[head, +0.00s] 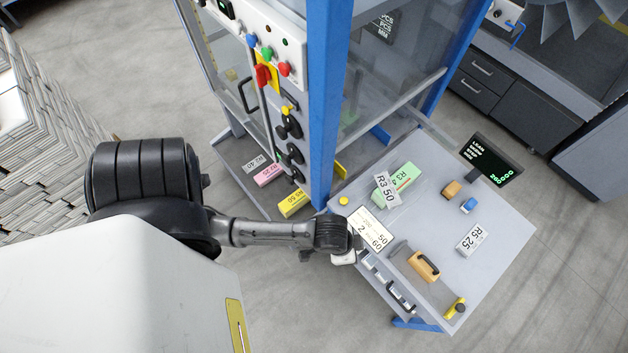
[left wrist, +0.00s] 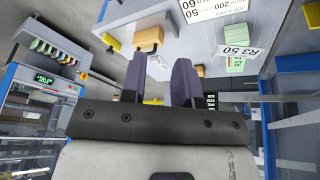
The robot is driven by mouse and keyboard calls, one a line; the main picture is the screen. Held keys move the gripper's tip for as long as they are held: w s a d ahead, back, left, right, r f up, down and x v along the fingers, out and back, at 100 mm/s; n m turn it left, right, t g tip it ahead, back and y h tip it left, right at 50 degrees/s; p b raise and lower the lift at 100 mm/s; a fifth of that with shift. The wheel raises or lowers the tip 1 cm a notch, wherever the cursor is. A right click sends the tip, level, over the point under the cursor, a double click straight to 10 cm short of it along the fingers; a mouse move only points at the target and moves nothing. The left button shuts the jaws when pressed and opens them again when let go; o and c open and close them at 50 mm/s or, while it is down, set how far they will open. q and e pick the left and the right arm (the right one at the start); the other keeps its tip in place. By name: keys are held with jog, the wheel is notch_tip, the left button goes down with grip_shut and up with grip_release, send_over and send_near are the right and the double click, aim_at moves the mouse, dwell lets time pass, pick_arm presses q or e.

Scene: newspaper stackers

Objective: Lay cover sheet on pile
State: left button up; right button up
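A green pile (head: 396,182) lies on the grey table (head: 490,270). A white sheet marked "R3 50" (head: 384,192) lies slantwise at its left end; whether it rests flat on the pile is unclear. In the left wrist view the green pile (left wrist: 236,64) and the "R3 50" sheet (left wrist: 240,50) are at the upper right. Another white sheet, "R5 25" (head: 471,239), lies on the table's right part. My right gripper is out of view.
A white printed job card (head: 370,232) lies beside my left gripper. A tan handled block (head: 423,266), a small tan block (head: 452,188), a blue item (head: 469,205) and a dark screen (head: 492,158) are on the table. A blue post (head: 330,100) stands behind its left corner.

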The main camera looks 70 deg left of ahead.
pick_arm(q)
jog(key=s+a+r+y, duration=0.1)
jog(key=s+a+r, duration=0.2)
jog(key=s+r, duration=0.3)
jog(key=s, duration=0.3)
jog(key=shift+a+r+n, duration=0.15)
jog(key=shift+a+n, duration=0.1)
jog(key=shift+n, duration=0.05)
notch_tip(320, 180, up, 7)
jog(key=p, duration=0.7)
jog(key=shift+r, duration=0.15)
jog(key=shift+w, duration=0.1)
